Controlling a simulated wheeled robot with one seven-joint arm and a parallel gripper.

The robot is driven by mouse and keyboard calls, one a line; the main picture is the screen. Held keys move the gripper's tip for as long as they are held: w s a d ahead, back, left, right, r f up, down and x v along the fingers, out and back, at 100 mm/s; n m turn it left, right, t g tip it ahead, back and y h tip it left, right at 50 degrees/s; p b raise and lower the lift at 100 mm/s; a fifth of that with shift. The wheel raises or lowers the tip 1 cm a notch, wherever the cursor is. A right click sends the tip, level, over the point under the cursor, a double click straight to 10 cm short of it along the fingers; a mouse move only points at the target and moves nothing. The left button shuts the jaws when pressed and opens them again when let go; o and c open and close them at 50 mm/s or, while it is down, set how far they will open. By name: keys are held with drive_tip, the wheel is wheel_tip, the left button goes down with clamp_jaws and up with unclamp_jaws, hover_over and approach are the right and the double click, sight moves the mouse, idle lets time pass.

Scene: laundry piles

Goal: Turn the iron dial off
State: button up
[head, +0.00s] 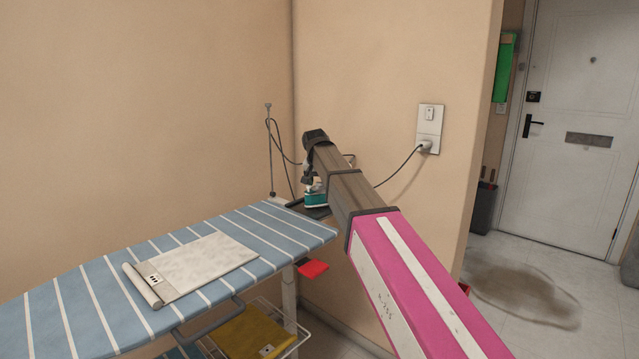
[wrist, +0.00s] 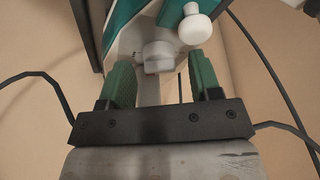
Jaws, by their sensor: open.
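The iron (head: 315,199) is teal and white and stands at the far end of the ironing board, partly hidden by my arm. In the wrist view its teal and white body (wrist: 171,12) fills the top middle. A light grey round knob (wrist: 157,55) with small marks beside it looks like the dial. A larger white knob (wrist: 195,29) sits above and to the right of it. My gripper (wrist: 160,64) is open, its two green fingers apart on either side of the dial, with gaps visible. In the head view my arm mostly hides the gripper.
A black cord (head: 399,167) runs to the wall outlet (head: 428,130). A thin metal rod (head: 270,150) stands behind the iron. A red cloth (head: 312,268) and a yellow cloth (head: 248,331) are lower down.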

drive_tip(key=shift+w+f, duration=0.1)
drive_tip(key=shift+f, duration=0.1)
drive_tip(key=c, duration=0.9)
drive_tip(key=shift+c, duration=0.2)
drive_tip(key=shift+n, duration=0.4)
drive_tip(key=shift+d+n+y, duration=0.1)
drive_tip(key=shift+n+y, duration=0.5)
drive_tip(key=shift+n, duration=0.75)
drive_tip(key=shift+d+n+y, duration=0.1)
drive_tip(key=shift+n+y, duration=0.5)
drive_tip(key=shift+n, duration=0.75)
drive_tip(key=o, duration=0.9)
